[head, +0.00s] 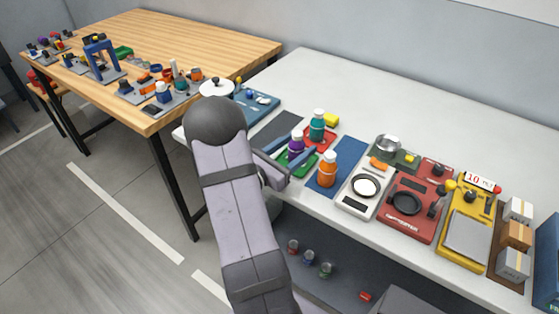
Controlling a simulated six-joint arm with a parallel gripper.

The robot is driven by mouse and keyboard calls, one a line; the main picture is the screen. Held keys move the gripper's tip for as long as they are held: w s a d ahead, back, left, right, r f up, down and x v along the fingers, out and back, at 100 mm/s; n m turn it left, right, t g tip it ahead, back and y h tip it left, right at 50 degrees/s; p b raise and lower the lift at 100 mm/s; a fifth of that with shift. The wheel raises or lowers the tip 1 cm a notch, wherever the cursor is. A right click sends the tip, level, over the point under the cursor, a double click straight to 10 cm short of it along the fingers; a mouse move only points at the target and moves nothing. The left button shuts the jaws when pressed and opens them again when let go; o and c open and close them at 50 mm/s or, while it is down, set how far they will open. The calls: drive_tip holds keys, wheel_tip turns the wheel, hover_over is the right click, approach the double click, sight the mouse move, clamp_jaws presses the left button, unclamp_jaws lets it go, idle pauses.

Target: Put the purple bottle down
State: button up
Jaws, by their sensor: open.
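The purple bottle (296,142) with a white cap stands upright at the front left of the white table, at a green pad (306,167). My gripper (287,159) comes in from the left, low over the table. Its blue-grey fingers are open, beside the lower part of the bottle. The fingers hide part of the bottle's base, so I cannot tell whether they touch it.
A teal bottle (317,126) stands just behind on a red pad, and an orange bottle (327,169) stands to the right by a blue mat (347,155). A scale (364,188) and a red device (410,207) are further right. The back of the white table (400,105) is clear.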

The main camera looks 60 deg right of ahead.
sight(292, 151)
drive_tip(key=a, duration=0.2)
drive_tip(key=a+b, duration=0.1)
drive_tip(key=a, duration=0.2)
drive_tip(key=w+a, duration=0.1)
drive_tip(key=a, duration=0.2)
drive_tip(key=shift+w, duration=0.1)
drive_tip(key=shift+r, duration=0.1)
drive_tip(key=shift+s+a+r+m+g+y, duration=0.1)
drive_tip(key=shift+s+a+m+g+y, duration=0.1)
drive_tip(key=shift+s+m+g+y, duration=0.15)
drive_tip(key=s+a+f+m+g+y+p, duration=0.1)
drive_tip(key=s+a+m+y+p, duration=0.25)
drive_tip(key=a, duration=0.35)
drive_tip(key=s+a+m+g+y+p, duration=0.1)
drive_tip(key=s+a+m+y+p, duration=0.1)
drive_tip(key=s+a+m+y, duration=0.4)
drive_tip(key=w+a+r+m+t+y+p, duration=0.1)
drive_tip(key=w+a+m+t+y+p, duration=0.1)
drive_tip(key=a, duration=0.9)
drive_tip(key=w+a+r+m+t+y+p, duration=0.1)
drive_tip(key=w+a+m+t+y+p, duration=0.1)
drive_tip(key=w+a, duration=0.5)
drive_tip(key=a+m+t+y, duration=0.1)
drive_tip(key=a+m+y, duration=0.1)
drive_tip(key=a+y, duration=0.1)
drive_tip(key=shift+a+y+p, duration=0.3)
drive_tip(key=shift+a, duration=0.05)
